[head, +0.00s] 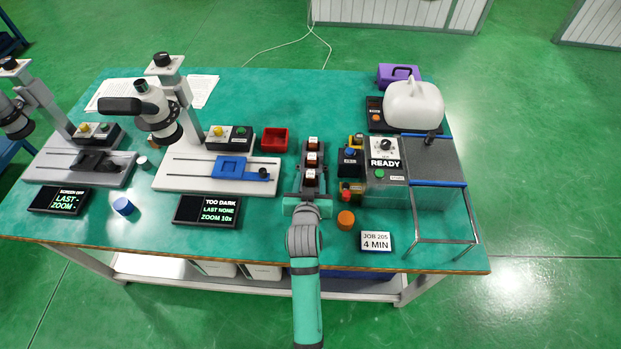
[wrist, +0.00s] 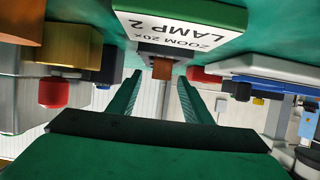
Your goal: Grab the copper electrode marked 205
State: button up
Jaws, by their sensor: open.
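A dark rack (head: 301,186) in the middle of the table holds three upright pieces in a row, with white-marked tops: a near one (head: 310,178), a middle one (head: 311,160) and a far one (head: 313,143). Their markings are too small to read, so I cannot tell which is 205. My gripper (head: 307,204) is at the near end of the rack. In the upside-down wrist view my gripper (wrist: 159,80) is open, with a copper-coloured bar (wrist: 162,70) in line with the gap between the fingers. I cannot tell whether it lies between the tips or beyond.
A card reading "ZOOM 20x LAMP 2" (wrist: 165,30) stands by the rack. Right of the rack are an orange cylinder (head: 346,220), small coloured blocks and the "READY" machine (head: 385,165). A red tray (head: 274,140) and a microscope base (head: 200,172) stand left.

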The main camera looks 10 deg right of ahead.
aim_at(311, 174)
jog(key=shift+x, duration=1.65)
grip_shut()
jog(key=shift+r, duration=0.15)
